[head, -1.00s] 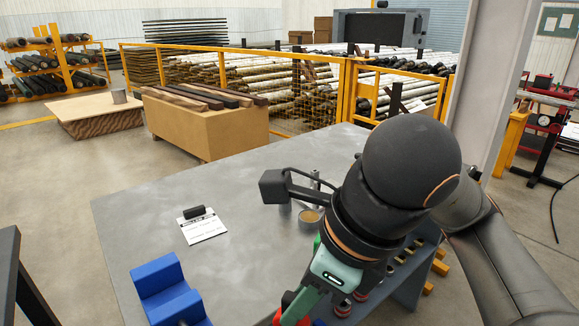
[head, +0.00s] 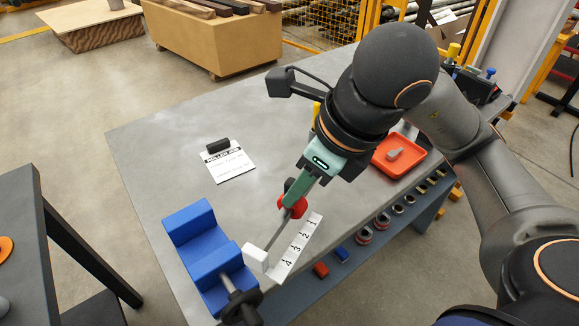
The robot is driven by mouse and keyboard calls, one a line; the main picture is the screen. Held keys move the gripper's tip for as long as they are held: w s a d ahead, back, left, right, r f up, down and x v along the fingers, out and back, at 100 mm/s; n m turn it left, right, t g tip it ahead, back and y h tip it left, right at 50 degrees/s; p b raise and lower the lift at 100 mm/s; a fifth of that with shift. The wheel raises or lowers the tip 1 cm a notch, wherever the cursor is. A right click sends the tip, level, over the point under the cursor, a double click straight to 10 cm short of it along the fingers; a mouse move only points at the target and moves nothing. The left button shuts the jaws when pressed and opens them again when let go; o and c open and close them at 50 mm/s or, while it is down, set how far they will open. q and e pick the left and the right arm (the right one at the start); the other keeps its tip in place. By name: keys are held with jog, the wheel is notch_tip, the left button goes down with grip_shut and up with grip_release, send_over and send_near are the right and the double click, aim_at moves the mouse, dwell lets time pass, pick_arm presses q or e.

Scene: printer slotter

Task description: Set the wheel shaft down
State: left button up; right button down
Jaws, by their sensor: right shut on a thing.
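My right gripper (head: 292,196) is over the table, its green fingers pointing down and left. It is shut on what looks like the wheel shaft (head: 276,231), a thin grey rod with a red rounded part at the fingers. The rod slants toward a white block (head: 255,257); I cannot tell whether they are joined or whether the rod touches the table. A blue stepped block (head: 207,252) stands left of it. My left gripper is not in view.
A numbered white strip (head: 297,247) lies right of the rod. An orange-red tray (head: 399,156) holds a small grey piece. Several rings and small parts line a lower ledge (head: 350,240). A note (head: 228,161) lies farther back. The table's left back area (head: 165,140) is clear.

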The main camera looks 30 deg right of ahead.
jog(key=p, duration=0.2)
jog(key=shift+w+d+f+p, duration=0.1)
jog(key=shift+w+d+p, duration=0.15)
jog(key=shift+w+p, duration=0.15)
jog(key=p, duration=0.1)
jog(key=w, duration=0.1)
jog(key=p, duration=0.1)
jog(key=shift+w+d+f+p, duration=0.25)
jog(key=shift+w+d+p, duration=0.05)
jog(key=shift+w, duration=0.05)
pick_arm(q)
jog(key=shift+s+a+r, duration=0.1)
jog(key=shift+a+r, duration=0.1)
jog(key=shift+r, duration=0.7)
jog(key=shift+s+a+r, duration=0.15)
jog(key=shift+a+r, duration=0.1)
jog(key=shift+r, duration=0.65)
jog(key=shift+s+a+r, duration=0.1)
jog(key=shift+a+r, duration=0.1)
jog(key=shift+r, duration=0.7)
pick_arm(e)
jog(key=shift+w+d+f, duration=0.35)
jog(key=shift+w+f, duration=0.9)
jog(key=shift+f, duration=0.6)
jog(key=shift+w+d+f, duration=0.4)
jog(key=shift+w+f, duration=0.85)
jog(key=shift+f, duration=0.55)
jog(key=shift+w+d+f, duration=0.35)
jog(key=shift+w+f, duration=0.9)
jog(key=shift+f, duration=0.6)
